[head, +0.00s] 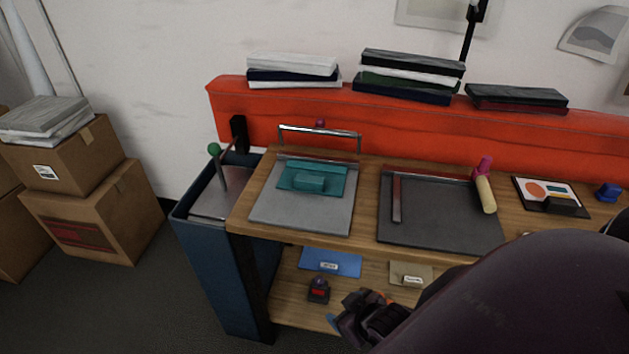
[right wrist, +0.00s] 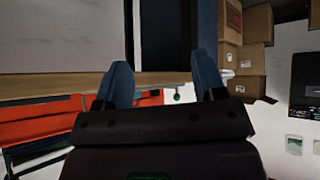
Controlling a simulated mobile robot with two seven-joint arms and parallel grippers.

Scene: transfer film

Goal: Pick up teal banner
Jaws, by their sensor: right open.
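The teal banner (head: 332,178) lies flat on a grey plate (head: 273,210) at the left of the wooden table's top, with a raised teal block (head: 308,182) on it. A metal bar (head: 320,131) stands behind it. My right gripper (head: 340,321) is in front of the table, low at the lower shelf's height, apart from the banner. In the right wrist view its two blue fingers (right wrist: 165,85) are spread with nothing between them. The banner cannot be made out in that view. My left gripper is not in view.
A dark board (head: 440,228) with a roller (head: 485,190) lies right of the plate. A blue bin (head: 220,262) stands left of the table (head: 365,205). The lower shelf holds a blue envelope (head: 335,262) and a small dark stamp-like object (head: 318,291). Cardboard boxes (head: 105,215) stand far left.

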